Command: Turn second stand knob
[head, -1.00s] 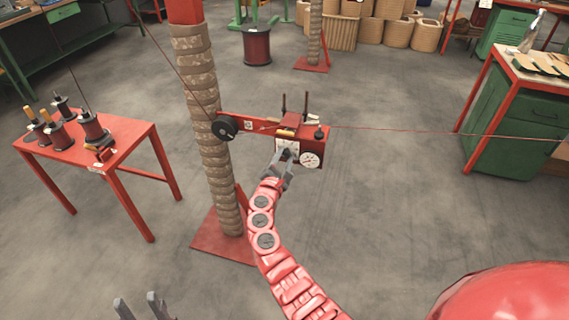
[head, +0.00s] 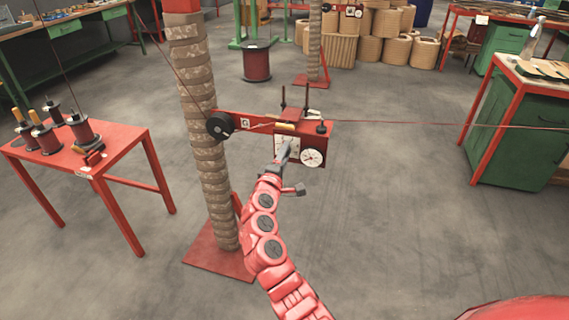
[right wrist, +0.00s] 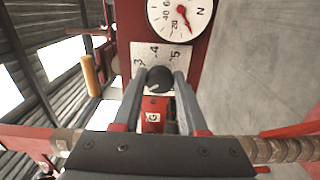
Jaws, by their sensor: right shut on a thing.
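A stand, a tall post (head: 200,125) wrapped in ringed brown material, carries a red arm with a red box (head: 318,130). The box has a white scale plate (head: 281,144) and a round dial (head: 312,158). In the right wrist view, a dark round knob (right wrist: 160,78) sits on the scale plate (right wrist: 150,54), below the dial (right wrist: 181,16) with its red needle. My right gripper (head: 284,150) is at the plate and hides the knob in the head view. Its fingers (right wrist: 160,86) are shut on both sides of the knob. My left gripper is not in view.
A thin red wire (head: 420,126) runs from the box to the right. A red table (head: 110,155) with several spools stands left. A green cabinet (head: 520,130) stands right. A second wrapped post (head: 315,45) stands behind. The floor around the stand is clear.

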